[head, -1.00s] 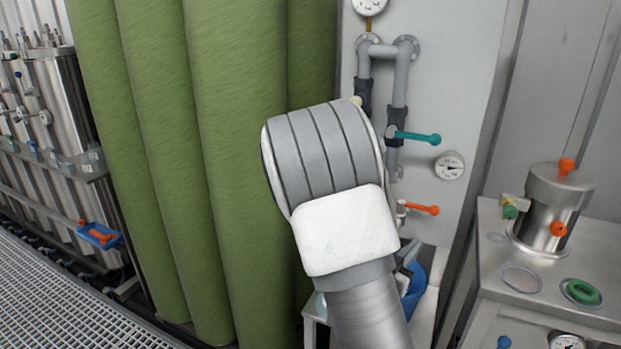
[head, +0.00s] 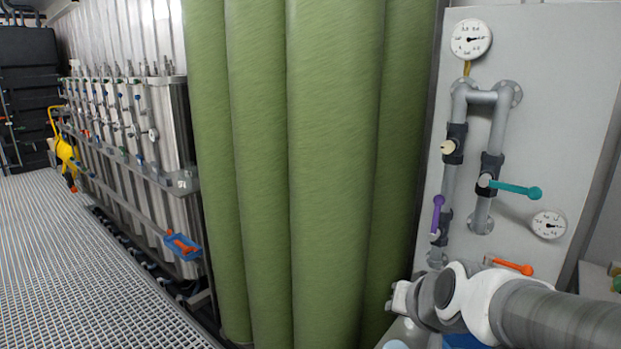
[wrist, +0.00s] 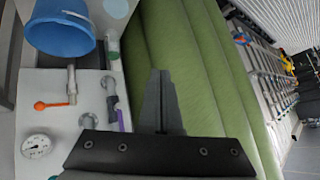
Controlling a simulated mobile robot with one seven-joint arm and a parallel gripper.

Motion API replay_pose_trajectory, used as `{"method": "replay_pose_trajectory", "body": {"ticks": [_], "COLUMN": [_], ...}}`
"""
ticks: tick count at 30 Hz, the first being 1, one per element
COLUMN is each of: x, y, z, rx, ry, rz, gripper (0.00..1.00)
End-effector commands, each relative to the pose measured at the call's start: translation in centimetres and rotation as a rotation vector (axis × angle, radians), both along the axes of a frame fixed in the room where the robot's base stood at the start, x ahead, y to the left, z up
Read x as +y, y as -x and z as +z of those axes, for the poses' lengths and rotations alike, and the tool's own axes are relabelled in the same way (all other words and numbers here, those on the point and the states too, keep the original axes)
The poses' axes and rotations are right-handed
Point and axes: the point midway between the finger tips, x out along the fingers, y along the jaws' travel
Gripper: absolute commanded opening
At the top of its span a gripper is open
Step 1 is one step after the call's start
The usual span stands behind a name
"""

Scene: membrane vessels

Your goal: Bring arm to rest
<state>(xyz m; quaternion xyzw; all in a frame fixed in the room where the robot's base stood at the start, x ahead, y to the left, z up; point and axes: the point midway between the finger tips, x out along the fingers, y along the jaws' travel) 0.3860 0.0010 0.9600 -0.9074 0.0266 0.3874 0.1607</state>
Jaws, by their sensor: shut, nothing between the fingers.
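My gripper (wrist: 162,103) shows in the wrist view as two dark fingers pressed together, with nothing between them. It points toward the green curtain (wrist: 195,60) behind it and touches nothing that I can see. In the head view my arm reaches in from the lower right, low in front of the pipe panel; the fingers themselves cannot be made out there.
The panel (head: 580,130) carries grey pipes, a teal handle (head: 515,189), a purple handle (head: 437,214), an orange handle (head: 513,266) and gauges. A blue bucket (wrist: 60,35) is near the gripper. Steel vessels (head: 170,120) line the left; the grating floor (head: 80,260) is clear.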

Motion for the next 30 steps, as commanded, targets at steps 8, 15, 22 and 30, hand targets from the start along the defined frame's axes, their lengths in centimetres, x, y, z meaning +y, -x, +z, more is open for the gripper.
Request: {"method": "replay_pose_trajectory", "body": {"ticks": [8, 15, 22, 30], "x": [0.8, -0.1, -0.1, -0.1], "y": [9.5, 14.1, 14.0, 14.0], "z": [2.1, 5.2, 10.5, 17.5], "rx": [0.17, 0.271, 0.27, 0.27], "ry": [0.158, 0.255, 0.252, 0.251], "rz": [0.179, 0.213, 0.213, 0.213], "gripper": [0.0, 0.0, 0.0, 0.0]}}
